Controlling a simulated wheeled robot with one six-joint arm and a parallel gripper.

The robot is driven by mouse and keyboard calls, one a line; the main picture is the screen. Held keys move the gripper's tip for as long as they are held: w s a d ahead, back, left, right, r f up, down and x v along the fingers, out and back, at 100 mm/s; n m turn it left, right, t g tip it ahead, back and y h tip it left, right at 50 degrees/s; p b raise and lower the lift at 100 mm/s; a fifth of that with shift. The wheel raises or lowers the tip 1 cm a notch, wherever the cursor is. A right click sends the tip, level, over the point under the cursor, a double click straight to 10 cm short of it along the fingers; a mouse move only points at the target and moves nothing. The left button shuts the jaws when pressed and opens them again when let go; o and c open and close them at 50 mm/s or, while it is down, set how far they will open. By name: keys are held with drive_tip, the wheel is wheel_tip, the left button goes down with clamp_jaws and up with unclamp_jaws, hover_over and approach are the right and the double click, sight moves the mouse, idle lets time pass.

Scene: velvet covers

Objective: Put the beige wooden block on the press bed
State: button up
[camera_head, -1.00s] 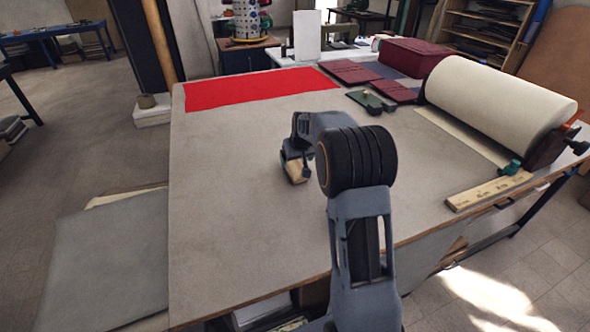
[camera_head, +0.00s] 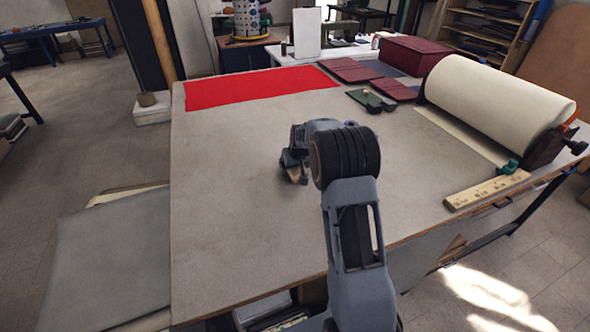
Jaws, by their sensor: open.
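The beige wooden block (camera_head: 295,173) is on the middle of the large table, mostly hidden by my gripper; only a small beige part shows. My gripper (camera_head: 296,176) points down at the block, with its jaws open around or right over it; I cannot tell whether they touch it. A flat bright red rectangle (camera_head: 250,89) lies at the table's back left and is bare. I cannot tell for sure whether it is the press bed.
The grey-beige table (camera_head: 230,200) is clear around my gripper. A large cream roll (camera_head: 497,103) and a wooden ruler (camera_head: 487,190) are at the right. Dark red folded covers (camera_head: 350,70), a dark red box (camera_head: 415,56) and a small green tool (camera_head: 371,101) are at the back.

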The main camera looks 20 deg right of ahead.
drive_tip(key=shift+f+b, duration=0.25)
drive_tip(key=shift+b, duration=0.05)
idle(0.5)
drive_tip(key=c, duration=1.2)
drive_tip(key=shift+o, duration=0.2)
drive_tip(key=shift+r, duration=0.1)
